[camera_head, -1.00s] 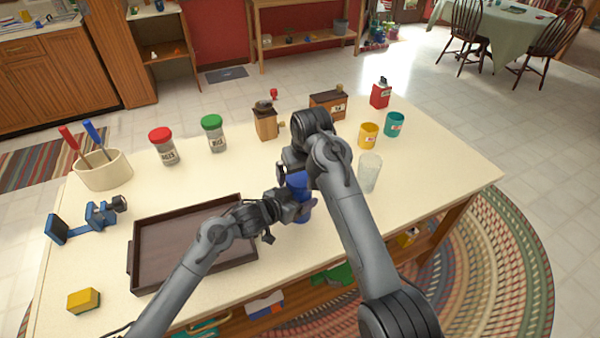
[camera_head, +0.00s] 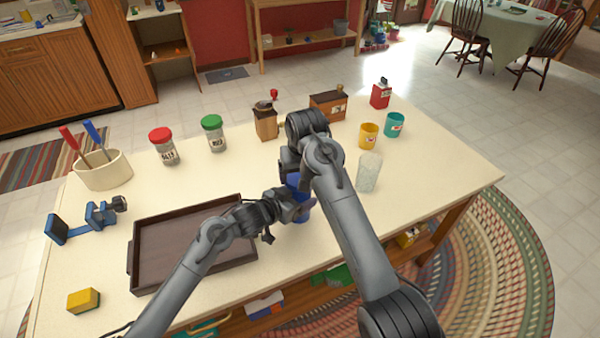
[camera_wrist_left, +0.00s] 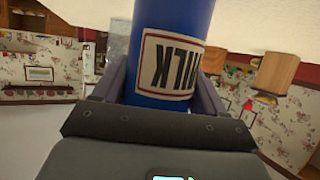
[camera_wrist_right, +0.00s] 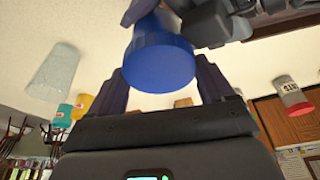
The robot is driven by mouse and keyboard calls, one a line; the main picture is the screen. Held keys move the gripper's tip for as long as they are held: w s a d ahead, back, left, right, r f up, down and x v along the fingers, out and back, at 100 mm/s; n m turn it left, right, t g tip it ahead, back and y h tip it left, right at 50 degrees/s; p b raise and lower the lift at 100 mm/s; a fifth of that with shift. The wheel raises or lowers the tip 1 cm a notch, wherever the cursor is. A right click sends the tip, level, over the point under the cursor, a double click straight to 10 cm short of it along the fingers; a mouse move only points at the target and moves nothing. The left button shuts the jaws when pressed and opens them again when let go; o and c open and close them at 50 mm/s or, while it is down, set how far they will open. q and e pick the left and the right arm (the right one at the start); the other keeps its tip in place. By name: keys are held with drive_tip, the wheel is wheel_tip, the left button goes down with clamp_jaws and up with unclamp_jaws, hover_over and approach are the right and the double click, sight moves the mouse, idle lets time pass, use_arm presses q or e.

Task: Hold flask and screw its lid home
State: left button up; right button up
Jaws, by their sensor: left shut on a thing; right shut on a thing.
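The blue flask (camera_head: 301,214) stands near the middle of the table, partly hidden by my arms. Its white MILK label shows in the left wrist view, where the flask (camera_wrist_left: 172,68) sits between my left fingers. My left gripper (camera_head: 300,204) is shut on the flask's side. My right gripper (camera_head: 293,177) is above the flask, shut on the blue lid (camera_wrist_right: 160,68). In the right wrist view the lid's round face lies between the fingers, in line with the flask. The seam between lid and flask is hidden, so I cannot tell how tightly they meet.
A dark tray (camera_head: 140,255) lies left of the flask. A clear glass (camera_head: 368,172) stands close to my right arm. Red-lidded (camera_head: 163,145) and green-lidded (camera_head: 214,132) jars, a wooden grinder (camera_head: 265,122) and yellow (camera_head: 368,135) and teal (camera_head: 394,124) cups stand farther back.

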use_arm(q)
drive_tip(key=shift+w+a, duration=0.25)
drive_tip(key=shift+a, duration=0.25)
use_arm(e)
drive_tip(key=m, duration=0.2)
drive_tip(key=m+h, duration=0.1)
drive_tip(key=m, duration=0.1)
drive_tip(key=m+h, duration=0.1)
drive_tip(key=m, duration=0.1)
drive_tip(key=shift+d+f+m, duration=0.2)
drive_tip(key=shift+d+m, duration=0.1)
drive_tip(key=shift+m, duration=0.1)
use_arm(q)
drive_tip(key=shift+r, duration=0.1)
use_arm(e)
drive_tip(key=m+h, duration=0.1)
drive_tip(key=m, duration=0.2)
drive_tip(key=shift+m+g, duration=0.4)
drive_tip(key=shift+f, duration=0.1)
drive_tip(key=o, duration=0.7)
use_arm(q)
drive_tip(key=shift+d, duration=0.1)
use_arm(e)
drive_tip(key=shift+o, duration=0.3)
use_arm(q)
drive_tip(key=shift+s, duration=0.1)
use_arm(e)
drive_tip(key=shift+a, duration=0.1)
